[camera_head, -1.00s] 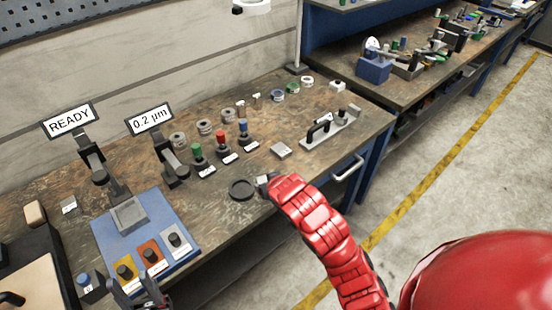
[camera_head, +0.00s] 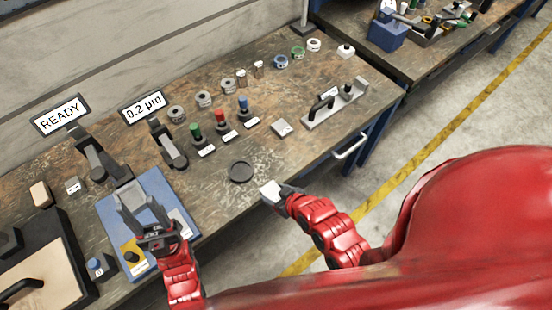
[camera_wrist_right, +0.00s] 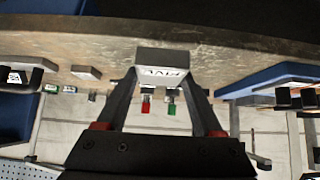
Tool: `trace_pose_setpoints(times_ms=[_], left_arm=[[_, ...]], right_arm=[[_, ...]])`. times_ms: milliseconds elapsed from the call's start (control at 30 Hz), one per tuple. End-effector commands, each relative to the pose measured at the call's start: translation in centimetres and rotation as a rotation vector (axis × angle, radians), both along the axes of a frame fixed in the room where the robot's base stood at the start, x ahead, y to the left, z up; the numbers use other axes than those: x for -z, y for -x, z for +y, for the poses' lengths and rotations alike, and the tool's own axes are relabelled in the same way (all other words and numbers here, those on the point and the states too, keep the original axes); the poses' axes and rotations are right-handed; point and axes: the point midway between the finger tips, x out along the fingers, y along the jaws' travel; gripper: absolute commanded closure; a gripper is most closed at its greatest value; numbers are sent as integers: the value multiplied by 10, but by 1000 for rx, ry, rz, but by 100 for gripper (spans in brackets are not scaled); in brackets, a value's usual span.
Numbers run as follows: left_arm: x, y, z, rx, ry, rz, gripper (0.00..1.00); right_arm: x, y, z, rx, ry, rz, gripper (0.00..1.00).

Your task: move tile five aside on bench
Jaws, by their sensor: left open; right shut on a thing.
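Tile five (camera_wrist_right: 160,62) is a small pale grey block with dark lettering that shows upside down in the right wrist view. My right gripper (camera_head: 272,190) is shut on it, with a finger on each side. In the head view tile five (camera_head: 268,188) shows as a pale block at the bench's front edge, to the right of and nearer than the round dark dish (camera_head: 241,171). I cannot tell whether it touches the bench (camera_head: 330,132). My left gripper (camera_head: 135,212) is open over the blue mat (camera_head: 167,186), with its fingers pointing away from me.
Another grey tile (camera_head: 282,127) lies farther back, beside a metal block with a black handle (camera_head: 330,105). Green, red and blue-topped stamps (camera_head: 220,120) stand mid-bench. A small tile (camera_head: 74,185) lies left of the mat. Bare bench surrounds the dish.

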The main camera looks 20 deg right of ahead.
Motion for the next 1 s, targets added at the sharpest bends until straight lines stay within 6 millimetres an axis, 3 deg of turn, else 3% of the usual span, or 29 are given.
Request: trace_pose_setpoints(times_ms=[33,300,600,1000], left_arm=[[15,0,0,0,0,1,50],[68,0,0,0,0,1,50],[128,0,0,0,0,0,50],[124,0,0,0,0,1,50]], right_arm=[[6,-12,-5,4,0,-11,100],[14,-67,-25,2,-2,-15,100],[19,-112,-42,1,-1,-11,100],[15,-139,-52,0,-2,-1,100]])
